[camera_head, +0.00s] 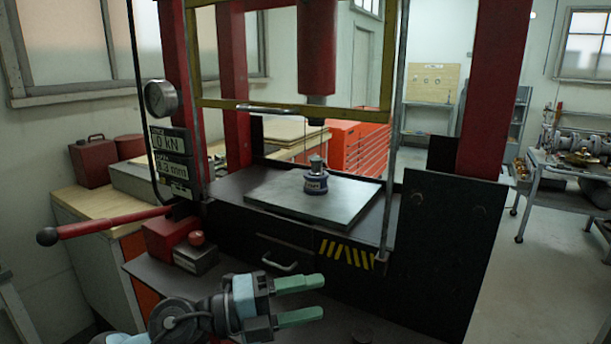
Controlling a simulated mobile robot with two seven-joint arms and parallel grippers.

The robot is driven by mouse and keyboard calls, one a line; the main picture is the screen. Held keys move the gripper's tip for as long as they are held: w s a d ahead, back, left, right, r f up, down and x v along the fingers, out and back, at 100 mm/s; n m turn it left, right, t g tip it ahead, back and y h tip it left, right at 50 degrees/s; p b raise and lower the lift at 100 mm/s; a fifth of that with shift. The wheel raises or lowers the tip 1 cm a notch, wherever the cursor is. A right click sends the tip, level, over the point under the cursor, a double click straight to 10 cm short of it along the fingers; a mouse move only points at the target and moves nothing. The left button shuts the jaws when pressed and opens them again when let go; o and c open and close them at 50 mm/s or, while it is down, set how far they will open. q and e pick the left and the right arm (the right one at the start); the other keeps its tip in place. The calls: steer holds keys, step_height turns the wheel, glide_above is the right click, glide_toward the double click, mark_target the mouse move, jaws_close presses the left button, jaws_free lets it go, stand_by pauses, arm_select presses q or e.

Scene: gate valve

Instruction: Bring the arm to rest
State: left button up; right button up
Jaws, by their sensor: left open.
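My left gripper (311,299) is at the bottom middle, its two green fingers apart and pointing right, with nothing between them. Its arm comes in from the lower left. It hangs in front of the press (490,80), below the level of the press bed (345,212). A small dark blue and grey cylindrical piece (316,183) stands upright on the bed under the red ram (317,50), clear of my gripper. My right gripper is not in view.
A red lever (110,225) with a dark knob sticks out left. A yellow-framed guard (290,104) is at the press front. A cart (570,170) stands at the far right; floor there is open.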

arm_select(q)
steer(key=a+n+t+y, duration=0.3)
steer(key=a+n+t, duration=0.4)
steer(key=n+t, duration=0.75)
steer(key=s+a+f+n+g+y, duration=0.1)
steer(key=s+a+f+n+y, duration=0.1)
steer(key=a+f+n+y, duration=1.1)
steer(key=s+a+f+n+g+y, duration=0.3)
steer(key=s+f+n+g, duration=0.2)
steer(key=s+f+g, duration=0.65)
steer(key=s+f+g+h, duration=0.1)
steer(key=s+f+g, duration=0.15)
steer(key=s, duration=0.65)
steer(key=s+f+g, duration=0.2)
steer(key=s+f, duration=0.2)
steer(key=s, duration=0.4)
steer(key=w+d+f+t+h, duration=0.1)
steer(key=w+d+f+t, duration=0.1)
steer(key=w+f+t, duration=0.4)
step_height(320, 180, down, 4)
steer(key=shift+w+d+f+t+h, duration=0.2)
steer(key=shift+t+h, duration=0.2)
steer(key=shift+t, duration=0.55)
